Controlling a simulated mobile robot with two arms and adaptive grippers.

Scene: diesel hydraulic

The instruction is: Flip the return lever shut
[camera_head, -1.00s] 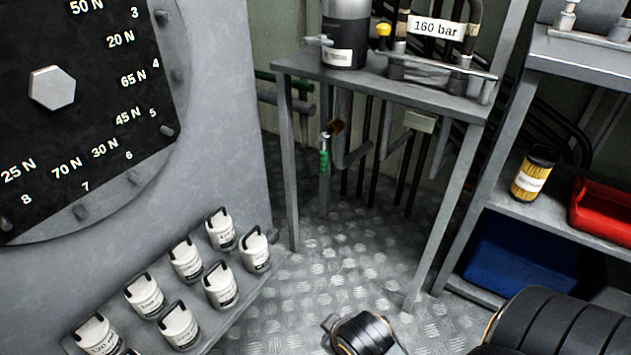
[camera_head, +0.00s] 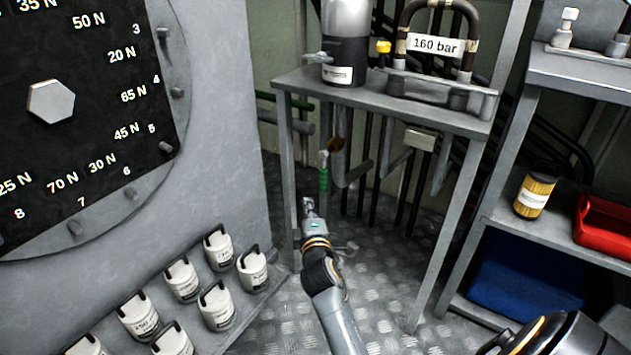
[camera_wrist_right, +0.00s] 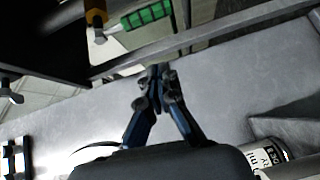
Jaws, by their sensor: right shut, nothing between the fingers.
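A lever with a green grip (camera_head: 324,178) hangs roughly upright below the bench, beside a brass-coloured fitting (camera_head: 337,144) on the pipework. I take it to be the return lever. The green grip (camera_wrist_right: 148,14) and the brass fitting (camera_wrist_right: 95,12) also show at the top of the right wrist view. My right gripper (camera_head: 308,205) is shut and empty, just below and left of the green grip in the head view. In the wrist view its fingertips (camera_wrist_right: 157,78) meet, with a visible gap to the grip. My left gripper is out of view.
The bench (camera_head: 385,98) with its legs stands over the lever and carries a cylinder (camera_head: 346,45) and a hose marked 160 bar. A large dial panel (camera_head: 215,130) and several white weights (camera_head: 219,304) stand at left. A shelf with a red bin (camera_head: 603,228) is at right.

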